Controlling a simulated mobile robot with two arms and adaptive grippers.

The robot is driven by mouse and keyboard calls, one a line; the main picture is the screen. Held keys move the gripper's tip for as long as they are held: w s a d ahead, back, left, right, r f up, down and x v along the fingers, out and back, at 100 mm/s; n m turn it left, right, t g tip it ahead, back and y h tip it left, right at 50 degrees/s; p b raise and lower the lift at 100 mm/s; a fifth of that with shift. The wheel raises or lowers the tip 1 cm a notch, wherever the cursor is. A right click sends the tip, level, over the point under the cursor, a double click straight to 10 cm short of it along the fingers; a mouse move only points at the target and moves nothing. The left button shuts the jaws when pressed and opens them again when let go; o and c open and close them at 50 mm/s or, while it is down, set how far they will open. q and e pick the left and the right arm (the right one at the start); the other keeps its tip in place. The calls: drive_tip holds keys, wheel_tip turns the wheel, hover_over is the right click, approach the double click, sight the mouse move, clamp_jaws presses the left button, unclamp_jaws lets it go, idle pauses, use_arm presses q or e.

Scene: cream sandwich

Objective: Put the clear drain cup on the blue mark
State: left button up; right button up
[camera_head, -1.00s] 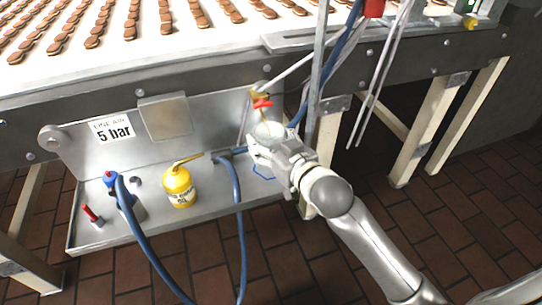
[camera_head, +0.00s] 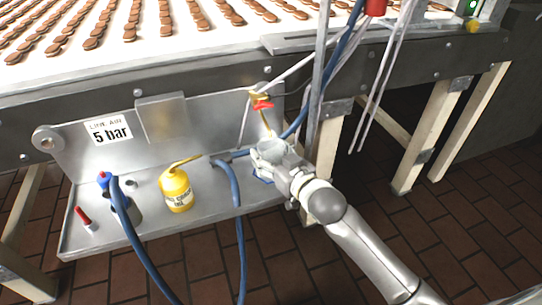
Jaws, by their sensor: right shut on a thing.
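The clear drain cup (camera_head: 270,149) is in my right gripper (camera_head: 272,158), at the right end of the grey metal shelf (camera_head: 110,230). The gripper is shut on the cup, and the cup looks upright. The blue mark (camera_head: 262,181) shows only as a short blue line just below and left of the gripper; the rest is hidden behind the gripper. I cannot tell whether the cup touches the shelf. A brass valve with a red handle (camera_head: 262,104) and a thin spout is just above the cup. My left gripper is not in view.
A yellow oil can (camera_head: 176,190) stands mid-shelf. A blue hose (camera_head: 238,205) runs down between it and my gripper. Another blue hose (camera_head: 140,245), a blue-topped fitting (camera_head: 104,180) and a red-capped tube (camera_head: 84,217) are at the left. A table leg (camera_head: 325,150) stands right of my gripper.

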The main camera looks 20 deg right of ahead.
sight(278, 162)
drive_tip(key=shift+f, duration=0.1)
drive_tip(key=o, duration=1)
drive_tip(key=p+v, duration=0.1)
drive_tip(key=v, duration=0.6)
drive_tip(key=shift+w, duration=0.1)
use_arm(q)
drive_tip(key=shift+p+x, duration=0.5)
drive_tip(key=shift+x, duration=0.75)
use_arm(e)
drive_tip(key=s+f+g+h, duration=0.1)
drive_tip(key=s+f+g, duration=0.3)
drive_tip(key=s+f, duration=0.2)
drive_tip(key=s+d+f+g+h, duration=0.1)
drive_tip(key=s+f+g, duration=0.3)
drive_tip(key=s+f, duration=0.3)
drive_tip(key=s+f+g+h, duration=0.1)
drive_tip(key=s+f+g, duration=0.2)
drive_tip(key=s, duration=0.9)
drive_tip(key=shift+d+f+m+g, duration=0.15)
drive_tip(key=shift+d+f+g, duration=0.05)
drive_tip(key=shift+f, duration=0.7)
drive_tip(key=shift+d+f+m+g, duration=0.15)
drive_tip(key=shift+f+g, duration=0.05)
drive_tip(key=shift+f, duration=0.7)
